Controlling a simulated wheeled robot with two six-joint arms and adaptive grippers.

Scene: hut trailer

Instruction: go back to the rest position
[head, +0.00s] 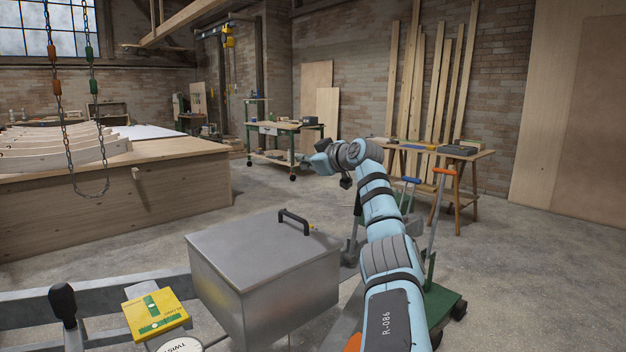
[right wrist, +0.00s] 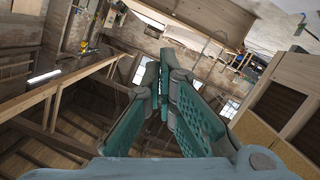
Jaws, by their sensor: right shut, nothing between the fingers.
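My right arm reaches forward from the bottom of the head view, and its blue-green right gripper (head: 319,162) is held out in the air beyond the metal box, pointing left. In the right wrist view, the two teal fingers of the right gripper (right wrist: 164,68) come together at their far ends. They hold nothing and touch nothing. My left arm and left gripper do not show in either view.
A grey metal box (head: 250,245) with a black handle (head: 294,220) stands close in front, left of my right arm. A yellow device (head: 155,312) lies near a black-knobbed lever (head: 63,304). A wheeled green base (head: 440,308) stands right. Open concrete floor lies beyond.

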